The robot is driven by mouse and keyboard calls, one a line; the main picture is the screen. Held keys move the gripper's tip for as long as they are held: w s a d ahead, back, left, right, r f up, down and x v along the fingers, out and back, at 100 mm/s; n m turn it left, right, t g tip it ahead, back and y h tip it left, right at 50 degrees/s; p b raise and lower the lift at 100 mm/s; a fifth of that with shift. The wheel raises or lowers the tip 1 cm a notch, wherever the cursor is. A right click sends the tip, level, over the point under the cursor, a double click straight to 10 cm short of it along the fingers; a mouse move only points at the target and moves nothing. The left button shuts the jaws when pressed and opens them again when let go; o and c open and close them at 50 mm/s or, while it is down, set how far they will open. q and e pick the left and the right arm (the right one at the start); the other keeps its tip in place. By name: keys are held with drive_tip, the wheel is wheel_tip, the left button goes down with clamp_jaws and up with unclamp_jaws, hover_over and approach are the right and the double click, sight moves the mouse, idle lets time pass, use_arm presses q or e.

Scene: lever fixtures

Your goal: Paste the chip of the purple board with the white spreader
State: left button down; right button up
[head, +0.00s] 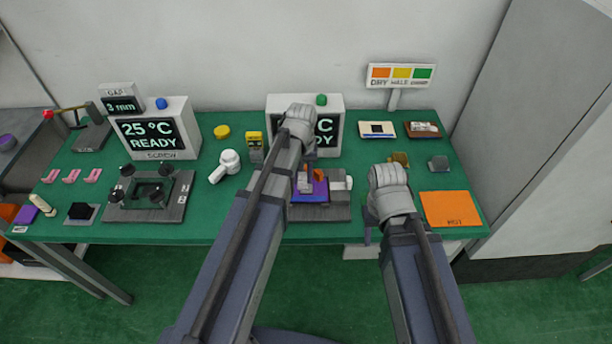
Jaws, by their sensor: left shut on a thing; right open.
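The purple board (308,195) lies on a grey fixture (320,213) at the front middle of the table. My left gripper (304,187) points down over the board, shut on what seems to be the white spreader. My arm hides most of the held tool, and I cannot tell whether it touches the board. The chip cannot be made out. My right gripper (368,236) is open at the table's front edge, right of the fixture, mostly hidden by its own wrist.
A second display box (333,104) stands behind my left arm. A READY display box (153,128), a white rounded tool (227,165) and a grey clamp fixture (147,197) are to the left. An orange HOT pad (449,209) and small blocks lie right.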

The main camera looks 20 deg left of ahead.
use_arm(q)
drive_tip(key=shift+d, duration=0.1)
drive_tip(key=shift+s+d, duration=0.1)
drive_tip(key=shift+d, duration=1)
drive_tip(key=shift+a+f, duration=0.1)
drive_tip(key=shift+a, duration=0.1)
drive_tip(key=shift+s+a, duration=0.2)
drive_tip(key=shift+a, duration=0.3)
drive_tip(key=shift+s+a, duration=0.15)
drive_tip(key=shift+a, duration=0.3)
drive_tip(key=shift+w+d, duration=0.1)
drive_tip(key=shift+w+d, duration=0.35)
